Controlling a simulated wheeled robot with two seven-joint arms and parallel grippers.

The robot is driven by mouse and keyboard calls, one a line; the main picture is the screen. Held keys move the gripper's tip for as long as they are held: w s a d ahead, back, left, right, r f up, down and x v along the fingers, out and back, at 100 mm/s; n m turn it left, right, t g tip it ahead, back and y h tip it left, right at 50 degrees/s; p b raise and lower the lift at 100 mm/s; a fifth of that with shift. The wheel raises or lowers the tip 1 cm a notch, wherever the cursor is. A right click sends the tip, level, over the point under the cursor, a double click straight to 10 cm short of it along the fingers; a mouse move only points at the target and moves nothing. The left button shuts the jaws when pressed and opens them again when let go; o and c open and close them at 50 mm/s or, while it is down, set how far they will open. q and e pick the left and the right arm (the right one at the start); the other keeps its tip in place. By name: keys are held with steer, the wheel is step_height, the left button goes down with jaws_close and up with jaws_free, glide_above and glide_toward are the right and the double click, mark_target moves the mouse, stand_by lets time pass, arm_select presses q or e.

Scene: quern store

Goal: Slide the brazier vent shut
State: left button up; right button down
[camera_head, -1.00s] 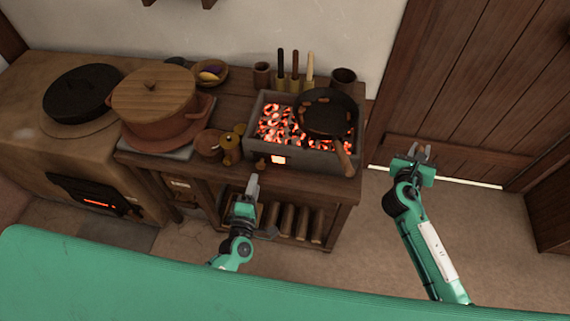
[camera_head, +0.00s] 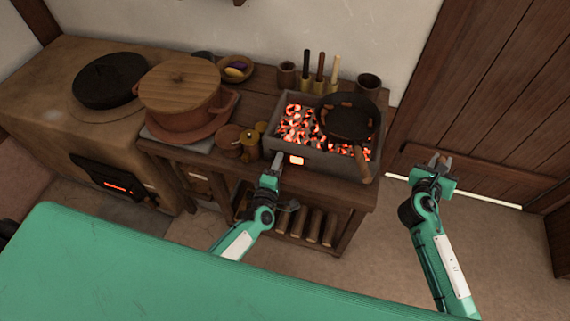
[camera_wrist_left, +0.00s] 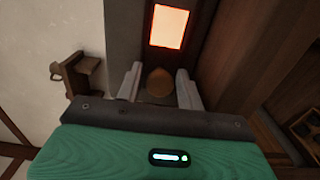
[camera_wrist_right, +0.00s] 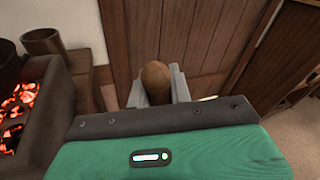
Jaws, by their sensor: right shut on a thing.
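The brazier (camera_head: 325,161) is a grey box of glowing coals on the wooden stand. Its vent opening (camera_head: 297,160) glows orange in the front wall and shows large in the left wrist view (camera_wrist_left: 170,26). My left gripper (camera_head: 278,160) is at the brazier front, left of the opening. In the left wrist view its fingers (camera_wrist_left: 159,88) are open on either side of a rounded wooden knob (camera_wrist_left: 160,80); contact is unclear. My right gripper (camera_head: 440,163) is right of the stand, shut on a brown rounded wooden thing (camera_wrist_right: 155,80).
A dark pan (camera_head: 348,117) lies on the coals, its handle (camera_head: 363,170) over the front right edge. A lidded pot (camera_head: 180,115) and small brass-coloured pieces (camera_head: 250,145) stand to the left. Cups (camera_head: 368,84) stand behind. Floor is clear right of the stand.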

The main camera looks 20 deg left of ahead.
mark_target(298, 161)
arm_select(q)
jaws_close()
steer(key=d, duration=0.5)
steer(key=shift+s, duration=0.1)
steer(key=shift+d, duration=0.25)
steer(key=shift+o, duration=2.3)
jaws_free()
steer(key=shift+d, duration=0.15)
steer(key=shift+s, duration=0.1)
